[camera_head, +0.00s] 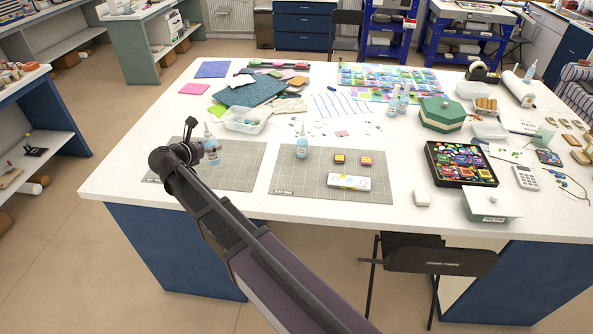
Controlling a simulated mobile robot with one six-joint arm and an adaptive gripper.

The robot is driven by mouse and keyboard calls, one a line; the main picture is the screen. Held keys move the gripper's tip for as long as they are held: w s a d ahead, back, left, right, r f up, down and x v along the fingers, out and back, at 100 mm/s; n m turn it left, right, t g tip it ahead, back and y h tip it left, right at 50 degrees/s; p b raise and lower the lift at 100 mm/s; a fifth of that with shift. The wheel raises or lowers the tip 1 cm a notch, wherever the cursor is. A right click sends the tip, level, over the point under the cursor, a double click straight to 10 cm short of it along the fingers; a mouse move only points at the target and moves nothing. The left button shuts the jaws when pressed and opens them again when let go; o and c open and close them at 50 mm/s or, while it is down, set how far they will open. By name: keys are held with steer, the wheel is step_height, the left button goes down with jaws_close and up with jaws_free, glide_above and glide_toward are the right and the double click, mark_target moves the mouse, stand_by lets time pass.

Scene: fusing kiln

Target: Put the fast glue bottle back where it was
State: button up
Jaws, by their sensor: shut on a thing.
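My gripper (197,150) is at the end of my arm, over the left cutting mat. It is shut on a small clear bottle (211,149) with bluish contents and a pointed nozzle. The bottle is upright; I cannot tell whether its base touches the mat. Its label is too small to read, and my gripper hides its left side. A similar bottle (302,148) stands on the right cutting mat. Two more similar bottles, one (393,105) beside the other (404,99), stand farther back near the mosaic sheet.
The left mat (240,175) and right mat (287,185) lie on the white table. A clear tray (246,127) sits behind the left mat. Two small boxes (339,158) and a white box (349,182) lie on the right mat. A black tray (436,176) is farther right.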

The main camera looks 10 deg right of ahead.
steer(key=shift+w+a, duration=0.1)
steer(key=shift+w, duration=0.1)
stand_by(0.4)
steer(key=shift+d, duration=0.2)
